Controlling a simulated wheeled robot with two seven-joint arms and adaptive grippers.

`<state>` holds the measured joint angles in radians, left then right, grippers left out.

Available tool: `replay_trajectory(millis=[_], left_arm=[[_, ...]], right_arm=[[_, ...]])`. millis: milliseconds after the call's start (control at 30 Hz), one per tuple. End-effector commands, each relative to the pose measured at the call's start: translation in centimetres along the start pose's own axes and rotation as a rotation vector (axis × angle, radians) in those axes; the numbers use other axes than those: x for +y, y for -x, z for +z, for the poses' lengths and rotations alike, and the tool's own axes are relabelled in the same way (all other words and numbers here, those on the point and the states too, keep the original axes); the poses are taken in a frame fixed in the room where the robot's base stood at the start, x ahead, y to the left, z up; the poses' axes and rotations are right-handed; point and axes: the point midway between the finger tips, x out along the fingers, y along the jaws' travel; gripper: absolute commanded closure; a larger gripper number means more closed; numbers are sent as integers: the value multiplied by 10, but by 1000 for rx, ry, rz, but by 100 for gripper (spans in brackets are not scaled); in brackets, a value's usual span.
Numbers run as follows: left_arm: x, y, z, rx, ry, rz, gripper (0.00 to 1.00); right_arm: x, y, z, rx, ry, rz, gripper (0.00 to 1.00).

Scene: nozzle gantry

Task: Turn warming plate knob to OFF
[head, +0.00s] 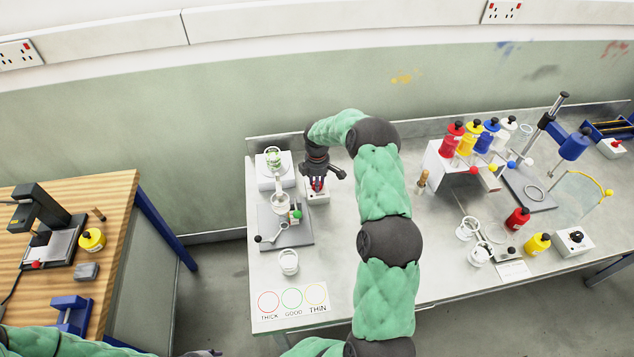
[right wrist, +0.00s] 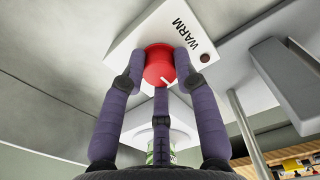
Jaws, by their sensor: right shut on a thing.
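The white warming plate box (head: 317,198) stands near the back left of the metal bench. In the right wrist view its face (right wrist: 200,22) reads WARM and has a small dark red lamp (right wrist: 205,58). Its red knob (right wrist: 160,66) carries a white pointer line, slanting toward the lower right in that view. No OFF mark is readable. My right gripper (head: 318,182) comes down over the box, and its three purple fingers (right wrist: 160,78) are shut on the knob. Of my left arm, only a green stretch and a dark tip show at the bottom edge in the head view.
Left of the box are a white stand with a glass vessel (head: 273,158) and a grey plate (head: 270,236) with a ladle. A white cup (head: 289,262) stands in front. A wooden-handled tool (head: 422,183) and coloured bottles are to the right.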

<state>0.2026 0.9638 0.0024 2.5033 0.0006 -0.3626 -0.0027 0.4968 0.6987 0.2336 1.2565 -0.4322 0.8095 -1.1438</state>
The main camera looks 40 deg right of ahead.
Motion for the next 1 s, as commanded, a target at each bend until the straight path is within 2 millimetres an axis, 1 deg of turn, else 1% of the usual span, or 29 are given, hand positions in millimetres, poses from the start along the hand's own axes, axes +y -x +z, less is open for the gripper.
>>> replay_trajectory(millis=[333,367,400,433,800,867,1000], left_arm=[[0,0,0,0,0,0,60],[0,0,0,0,0,0,60],[0,0,0,0,0,0,60],[0,0,0,0,0,0,60],[0,0,0,0,0,0,60],[0,0,0,0,0,0,60],[0,0,0,0,0,0,60]], right_arm=[[0,0,-1,0,3,2,100],[0,0,-1,0,3,2,64],[0,0,-1,0,3,1,52],[0,0,-1,0,3,1,45],[0,2,0,0,2,1,45],[1,6,0,0,2,2,45],[1,25,0,1,1,4,45]])
